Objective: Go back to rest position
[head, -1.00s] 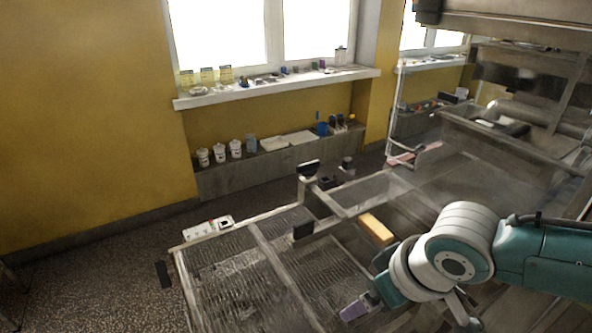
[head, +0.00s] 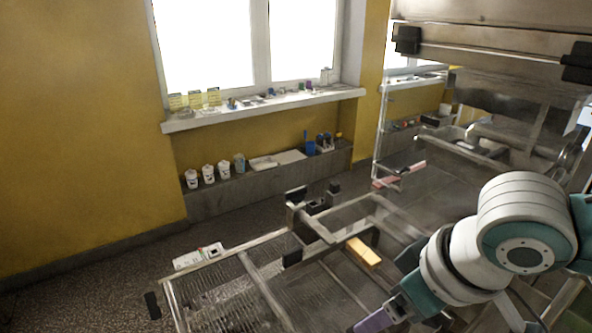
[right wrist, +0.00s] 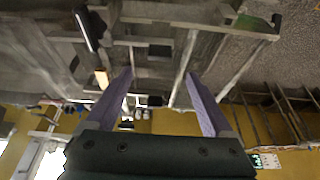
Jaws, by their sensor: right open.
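My right arm comes in from the right in the head view. Its gripper (head: 382,318) has purple fingers and sits low in the picture, above the near part of the metal mesh frame. In the right wrist view the two purple fingers of the right gripper (right wrist: 160,95) stand wide apart with nothing between them. My left gripper is in neither view.
The metal mesh frame (head: 262,262) fills the lower middle, with a yellow block (head: 363,252) on it. A machine (head: 490,40) stands at right. White cups (head: 209,174) line a low ledge under the window sill (head: 265,108). Speckled floor (head: 90,285) is clear at left.

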